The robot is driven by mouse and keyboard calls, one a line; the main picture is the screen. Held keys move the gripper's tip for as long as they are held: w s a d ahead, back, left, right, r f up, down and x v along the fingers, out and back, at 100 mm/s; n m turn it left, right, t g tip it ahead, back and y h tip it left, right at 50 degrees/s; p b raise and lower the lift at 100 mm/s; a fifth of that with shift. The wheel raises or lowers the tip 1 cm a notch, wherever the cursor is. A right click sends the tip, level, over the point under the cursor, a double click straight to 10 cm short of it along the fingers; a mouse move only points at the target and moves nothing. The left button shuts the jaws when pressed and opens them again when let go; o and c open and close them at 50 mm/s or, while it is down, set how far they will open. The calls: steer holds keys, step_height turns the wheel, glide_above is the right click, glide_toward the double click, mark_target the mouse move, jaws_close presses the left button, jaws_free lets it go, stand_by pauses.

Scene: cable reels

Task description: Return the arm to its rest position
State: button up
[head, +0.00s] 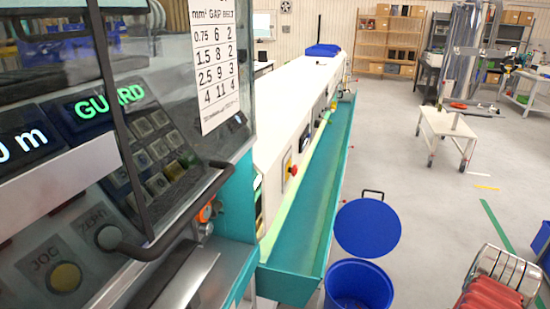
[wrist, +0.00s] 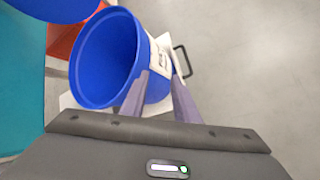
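My gripper (wrist: 159,78) shows in the wrist view with its two grey fingers apart and pointing up the picture. I see nothing clearly held between them. The fingers overlap the side of an open blue bin (wrist: 108,60) in that view; I cannot tell whether they touch it. My arm and gripper do not show in the head view, so the arm's overall pose is hidden.
In the head view a blue round top (head: 368,228) and an open blue bin (head: 358,285) stand beside the long teal trough (head: 305,255). A control panel (head: 110,150) fills the left. Grey floor (head: 420,240) lies clear between.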

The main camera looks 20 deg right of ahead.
steer(key=s+a+r+m+g, duration=0.2)
steer(key=a+r+m+g, duration=0.1)
steer(key=r+m, duration=0.5)
steer(key=s+a+r+m+g, duration=0.2)
steer(key=s+r+m+g, duration=0.15)
steer(key=r+m, duration=0.4)
steer(key=s+a+r+m+t+y, duration=0.1)
steer(key=s+a+r+m+t, duration=0.1)
steer(key=a+r, duration=1.6)
steer(key=s+a+r+m+t+y, duration=0.1)
steer(key=a+r+m, duration=0.4)
steer(key=a+r, duration=1.4)
steer(key=s+a+t, duration=0.1)
steer(key=s+a, duration=0.1)
steer(key=a, duration=0.6)
steer(key=shift+a+y, duration=0.15)
steer(key=shift+y, duration=0.15)
